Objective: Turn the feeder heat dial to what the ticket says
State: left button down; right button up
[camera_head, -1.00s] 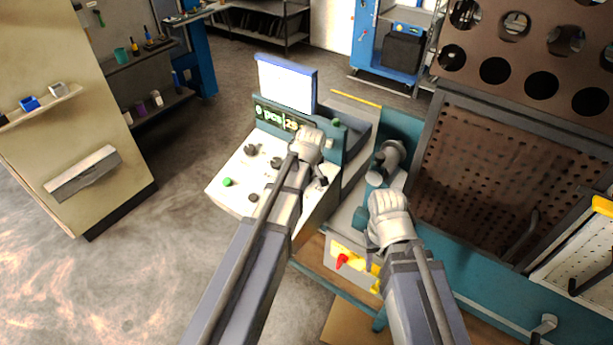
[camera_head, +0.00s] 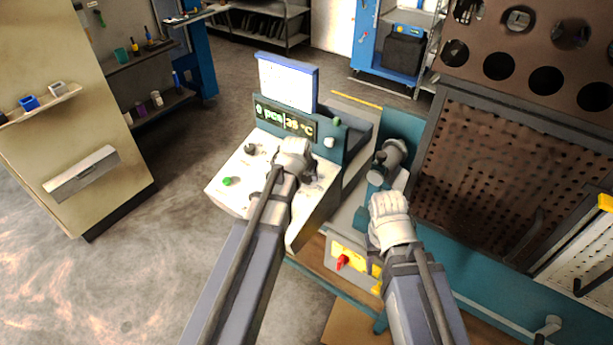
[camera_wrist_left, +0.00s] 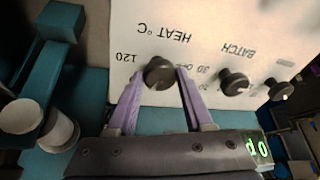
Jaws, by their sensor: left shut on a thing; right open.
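The heat dial (camera_wrist_left: 160,74) is a dark round knob on the white panel (camera_wrist_left: 215,20), under the upside-down words HEAT °C and beside the number 120 in the left wrist view. My left gripper (camera_wrist_left: 163,78) has its two purple fingers shut on this dial. In the head view my left gripper (camera_head: 290,155) is over the white panel and hides the dial. The display (camera_head: 285,118) reads 0 pcs and about 25 °C. The ticket (camera_head: 287,83) is a white sheet in a blue frame above it, too small to read. My right gripper (camera_head: 388,205) is open.
The batch dial (camera_wrist_left: 233,82) and another dark knob (camera_wrist_left: 278,89) sit beside the heat dial. A green button (camera_head: 228,181) is on the panel's left. A grey cylinder (camera_head: 392,153) and a red switch (camera_head: 342,262) are near my right arm.

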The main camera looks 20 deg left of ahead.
pick_arm(q)
jog(key=shift+m, duration=0.5)
jog(key=shift+c, duration=1.5)
grip_release()
jog(key=p+v, duration=0.6)
jog(key=v, duration=0.1)
jog(key=shift+s+r+p, duration=0.25)
jog(key=shift+r+p, duration=0.05)
jog(key=shift+p, duration=0.05)
jog(key=shift+a, duration=0.1)
